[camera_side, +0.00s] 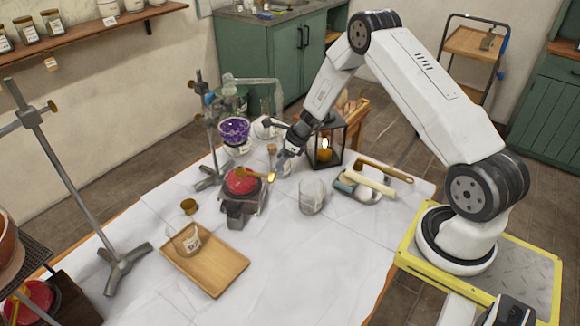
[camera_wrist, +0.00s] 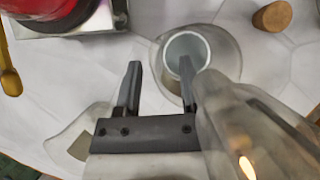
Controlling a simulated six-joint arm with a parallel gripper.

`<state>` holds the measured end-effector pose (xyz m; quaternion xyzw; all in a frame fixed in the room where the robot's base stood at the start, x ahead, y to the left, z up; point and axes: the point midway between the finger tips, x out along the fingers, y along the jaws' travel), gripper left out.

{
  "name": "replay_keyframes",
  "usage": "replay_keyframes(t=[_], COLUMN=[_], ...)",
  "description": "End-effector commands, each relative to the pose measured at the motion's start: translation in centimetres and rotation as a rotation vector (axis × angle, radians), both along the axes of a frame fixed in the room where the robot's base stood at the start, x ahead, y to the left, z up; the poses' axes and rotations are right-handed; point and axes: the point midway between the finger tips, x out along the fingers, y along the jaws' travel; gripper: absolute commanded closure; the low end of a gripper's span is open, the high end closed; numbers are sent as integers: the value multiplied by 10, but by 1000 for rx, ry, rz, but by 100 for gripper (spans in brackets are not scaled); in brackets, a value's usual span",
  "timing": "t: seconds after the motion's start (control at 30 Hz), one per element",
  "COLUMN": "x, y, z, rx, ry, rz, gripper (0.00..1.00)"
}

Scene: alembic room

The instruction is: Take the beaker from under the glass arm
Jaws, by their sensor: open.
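The glass arm (camera_side: 255,80) reaches right from the apparatus on the stand and bends down. A clear glass vessel (camera_side: 263,130) stands below it, partly behind my gripper; it looks like the beaker, but its outline is faint.
A red vessel (camera_side: 241,181) on a burner stands close left of my gripper. A grey glass (camera_side: 312,196) and a black lantern (camera_side: 326,148) are to the right. A wooden tray (camera_side: 215,275) holds a labelled beaker (camera_side: 187,240). A cork (camera_wrist: 272,16) shows at upper right. The front table is clear.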

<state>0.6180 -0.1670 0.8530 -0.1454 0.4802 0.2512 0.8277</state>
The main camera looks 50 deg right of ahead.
Motion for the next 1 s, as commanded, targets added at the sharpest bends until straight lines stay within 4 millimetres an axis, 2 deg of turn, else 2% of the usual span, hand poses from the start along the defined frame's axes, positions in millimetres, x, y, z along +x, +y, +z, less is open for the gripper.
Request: replay_keyframes(t=[0.5,0.57,0.6,0.67,0.7,1.0], x=[0,0,0,0,0,0], y=[0,0,0,0,0,0], z=[0,0,0,0,0,0], rx=[0,0,0,0,0,1], ry=[0,0,0,0,0,-1], rz=[0,0,0,0,0,0], gripper=[50,66,78,97,100,100])
